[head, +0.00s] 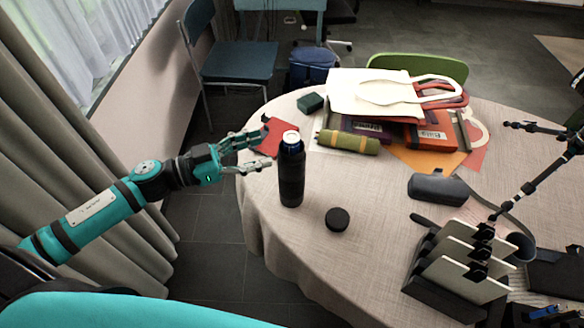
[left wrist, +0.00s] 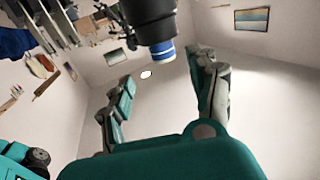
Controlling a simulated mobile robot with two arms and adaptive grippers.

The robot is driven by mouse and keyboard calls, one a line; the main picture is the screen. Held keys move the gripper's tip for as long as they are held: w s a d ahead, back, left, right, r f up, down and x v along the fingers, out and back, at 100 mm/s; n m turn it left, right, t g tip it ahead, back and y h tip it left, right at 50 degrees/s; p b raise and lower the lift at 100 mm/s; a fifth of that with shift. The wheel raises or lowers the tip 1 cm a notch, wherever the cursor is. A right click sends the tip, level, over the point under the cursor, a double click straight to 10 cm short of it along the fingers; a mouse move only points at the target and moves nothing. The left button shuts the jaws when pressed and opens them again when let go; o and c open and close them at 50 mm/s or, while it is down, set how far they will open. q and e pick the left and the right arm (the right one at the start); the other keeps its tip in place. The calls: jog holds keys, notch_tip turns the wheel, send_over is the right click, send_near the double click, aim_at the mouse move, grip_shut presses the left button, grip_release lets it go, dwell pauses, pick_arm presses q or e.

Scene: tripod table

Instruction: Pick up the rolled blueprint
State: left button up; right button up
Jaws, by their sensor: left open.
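A black upright tube (head: 291,178) stands near the left side of the round table. A rolled blueprint, blue with a white top (head: 291,137), sticks a little out of its open upper end; most of it is hidden inside the tube. In the left wrist view the blue roll end (left wrist: 163,51) shows beyond the black tube (left wrist: 150,18), between and past the fingers. My left gripper (head: 263,151) is open and empty, just left of the tube's upper part, its fingers pointing toward it. They appear apart from the roll. My right gripper is out of view.
A round black cap (head: 338,218) lies right of the tube. Behind are an olive roll (head: 348,143), a dark green block (head: 310,103) and a pile of folders and bags. A black rack (head: 455,275) and a tripod (head: 528,180) stand at right.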

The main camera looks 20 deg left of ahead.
aim_at(292, 136)
pick_arm(q)
jog(key=x, duration=0.3)
jog(key=shift+d+r, duration=0.1)
jog(key=p+x, duration=0.1)
jog(key=x, duration=0.1)
jog(key=p+x, duration=0.1)
jog(key=x, duration=0.1)
jog(key=shift+w+d, duration=0.1)
jog(key=shift+w, duration=0.45)
jog(key=shift+w+d, duration=0.15)
jog(key=shift+d, duration=0.1)
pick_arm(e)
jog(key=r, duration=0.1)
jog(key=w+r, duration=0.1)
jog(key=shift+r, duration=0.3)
pick_arm(q)
jog(key=shift+c, duration=0.4)
jog(key=shift+c, duration=1)
grip_shut()
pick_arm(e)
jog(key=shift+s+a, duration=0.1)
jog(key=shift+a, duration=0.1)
